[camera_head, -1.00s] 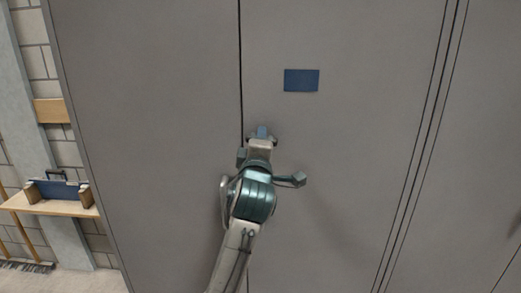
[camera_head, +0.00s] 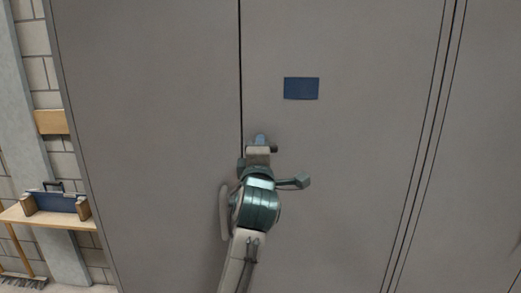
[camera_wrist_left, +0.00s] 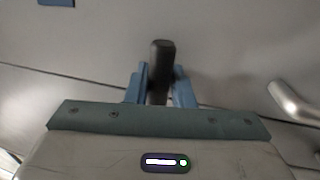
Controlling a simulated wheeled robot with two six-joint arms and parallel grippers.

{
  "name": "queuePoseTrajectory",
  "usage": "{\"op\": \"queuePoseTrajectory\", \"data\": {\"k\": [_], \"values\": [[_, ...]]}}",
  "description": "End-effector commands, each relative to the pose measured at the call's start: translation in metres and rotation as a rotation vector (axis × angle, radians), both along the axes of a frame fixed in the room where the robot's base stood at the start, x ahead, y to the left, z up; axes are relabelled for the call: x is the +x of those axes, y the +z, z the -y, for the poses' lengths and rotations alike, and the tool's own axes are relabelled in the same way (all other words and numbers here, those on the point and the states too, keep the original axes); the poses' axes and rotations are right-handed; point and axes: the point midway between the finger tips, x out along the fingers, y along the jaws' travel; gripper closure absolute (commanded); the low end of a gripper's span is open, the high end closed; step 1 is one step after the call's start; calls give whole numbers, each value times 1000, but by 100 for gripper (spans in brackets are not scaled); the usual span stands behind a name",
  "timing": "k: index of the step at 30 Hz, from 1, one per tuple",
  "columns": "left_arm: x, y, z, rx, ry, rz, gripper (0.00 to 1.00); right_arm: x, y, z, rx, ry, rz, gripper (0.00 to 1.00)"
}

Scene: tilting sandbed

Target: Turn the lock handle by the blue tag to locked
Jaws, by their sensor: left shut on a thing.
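A blue tag (camera_head: 301,88) is on the grey cabinet door, right of the vertical seam. It also shows at the top left edge of the left wrist view (camera_wrist_left: 57,2). My left gripper (camera_head: 260,140) is below and left of the tag, close to the door. In the left wrist view its two blue fingers (camera_wrist_left: 160,85) are shut around the dark lock handle (camera_wrist_left: 161,60), whose end stands out between them. In the head view my gripper hides most of this handle; a dark end (camera_head: 274,149) shows on its right. My right gripper is out of view.
A silver curved handle (camera_wrist_left: 295,104) shows at the right of the left wrist view. At the left, a wooden bench (camera_head: 50,219) carries a blue toolbox (camera_head: 54,201), and a broom head (camera_head: 22,281) is below. The door around my arm is clear.

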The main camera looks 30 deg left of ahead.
Motion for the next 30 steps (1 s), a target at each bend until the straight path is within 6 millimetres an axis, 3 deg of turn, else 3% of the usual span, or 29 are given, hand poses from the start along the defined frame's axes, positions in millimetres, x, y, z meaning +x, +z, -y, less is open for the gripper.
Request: {"op": "queuePoseTrajectory", "data": {"k": [1,4,16,21,30], "values": [[0,-1,0,-1,0,-2,77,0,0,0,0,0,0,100],[0,-1,0,-1,0,-2,59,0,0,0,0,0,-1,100],[-7,-3,5,-1,-1,0,59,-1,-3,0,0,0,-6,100],[-29,-10,19,-4,-3,2,59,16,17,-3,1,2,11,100],[-65,-18,41,-5,-3,0,59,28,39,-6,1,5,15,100]]}}
